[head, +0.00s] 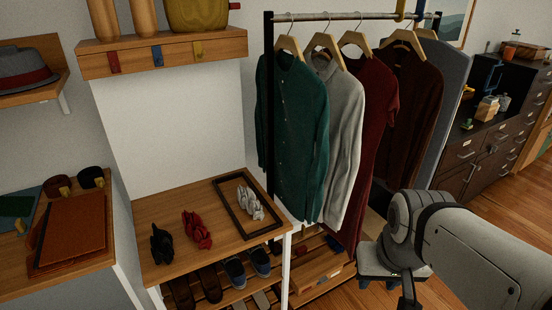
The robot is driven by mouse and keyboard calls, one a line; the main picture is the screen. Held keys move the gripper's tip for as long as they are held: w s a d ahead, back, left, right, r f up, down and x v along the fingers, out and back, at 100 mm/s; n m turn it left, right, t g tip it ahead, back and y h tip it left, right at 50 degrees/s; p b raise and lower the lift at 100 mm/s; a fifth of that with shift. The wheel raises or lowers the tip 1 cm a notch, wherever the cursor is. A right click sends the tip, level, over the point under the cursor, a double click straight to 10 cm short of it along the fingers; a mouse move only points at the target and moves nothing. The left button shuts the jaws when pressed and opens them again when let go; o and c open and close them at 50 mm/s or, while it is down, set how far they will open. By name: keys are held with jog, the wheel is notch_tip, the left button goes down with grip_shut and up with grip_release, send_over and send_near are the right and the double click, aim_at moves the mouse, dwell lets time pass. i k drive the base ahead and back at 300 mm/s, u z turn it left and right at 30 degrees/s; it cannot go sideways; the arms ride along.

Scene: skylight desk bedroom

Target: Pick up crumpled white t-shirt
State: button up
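A small crumpled white cloth bundle (249,203), which looks like the t-shirt, lies inside a dark rectangular tray (222,187) at the right of the wooden tabletop. A crumpled red bundle (197,231) and a crumpled black bundle (161,244) lie on the bare wood to its left. My arm comes in from the lower right. Its end part, my gripper (393,276), is near the bottom edge, right of the tabletop and well apart from the white bundle. Its fingers are not clear, so I cannot tell whether it is open.
Clothes on hangers, including a green shirt (293,138), hang right behind the tray. A wooden shelf (165,58) juts out above. Shoes (236,272) stand on slatted racks below the tabletop. A left table holds a brown folder (72,229). The tabletop's back left is clear.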

aim_at(247, 199)
jog(key=u, duration=0.25)
jog(key=i, duration=1.25)
jog(key=u, duration=0.9)
